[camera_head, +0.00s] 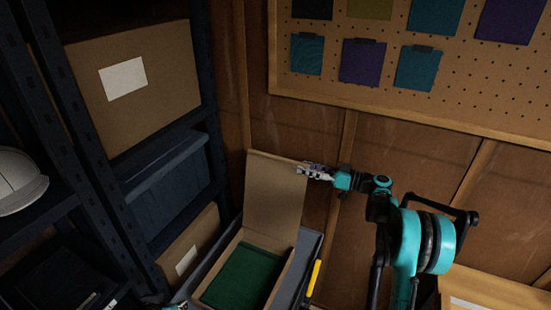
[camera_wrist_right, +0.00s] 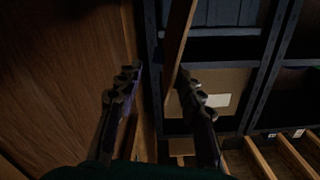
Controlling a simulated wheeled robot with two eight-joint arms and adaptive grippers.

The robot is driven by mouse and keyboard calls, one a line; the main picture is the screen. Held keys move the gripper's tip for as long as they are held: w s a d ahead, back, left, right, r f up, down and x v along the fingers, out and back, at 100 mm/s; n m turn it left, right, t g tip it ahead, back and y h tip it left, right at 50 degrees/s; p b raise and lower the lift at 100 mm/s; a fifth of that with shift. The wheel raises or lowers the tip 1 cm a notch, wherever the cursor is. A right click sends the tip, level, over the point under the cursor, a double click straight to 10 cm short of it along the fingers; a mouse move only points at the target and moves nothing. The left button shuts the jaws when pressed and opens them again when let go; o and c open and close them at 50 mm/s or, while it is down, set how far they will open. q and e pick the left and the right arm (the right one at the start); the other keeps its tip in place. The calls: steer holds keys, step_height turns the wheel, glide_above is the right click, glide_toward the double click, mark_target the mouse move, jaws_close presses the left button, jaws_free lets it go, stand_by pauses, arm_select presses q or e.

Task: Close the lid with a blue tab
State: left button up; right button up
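An open cardboard box (camera_head: 285,277) holds a dark green cloth-like piece (camera_head: 243,276). Its brown lid (camera_head: 273,195) stands nearly upright at the back of the box. I cannot make out a blue tab on it. My right gripper (camera_head: 305,169) is at the lid's upper right corner; contact is unclear. In the right wrist view the two fingers of the right gripper (camera_wrist_right: 157,78) are spread apart. A thin brown edge, likely the lid (camera_wrist_right: 178,42), shows between them, nearer the right finger. A small part of what seems my left gripper (camera_head: 176,306) shows at the bottom edge, mostly cut off.
A dark metal shelf (camera_head: 205,75) with cardboard boxes (camera_head: 135,85) and a blue-grey bin (camera_head: 170,185) stands at the left. A pegboard (camera_head: 340,95) with coloured swatches hangs on the wooden wall behind. A yellow-handled item (camera_head: 313,278) is right of the box.

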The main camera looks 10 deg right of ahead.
mark_target(287, 162)
steer(key=shift+b+x, duration=0.6)
steer(key=shift+x, duration=3.4)
steer(key=shift+c, duration=0.3)
jaws_close()
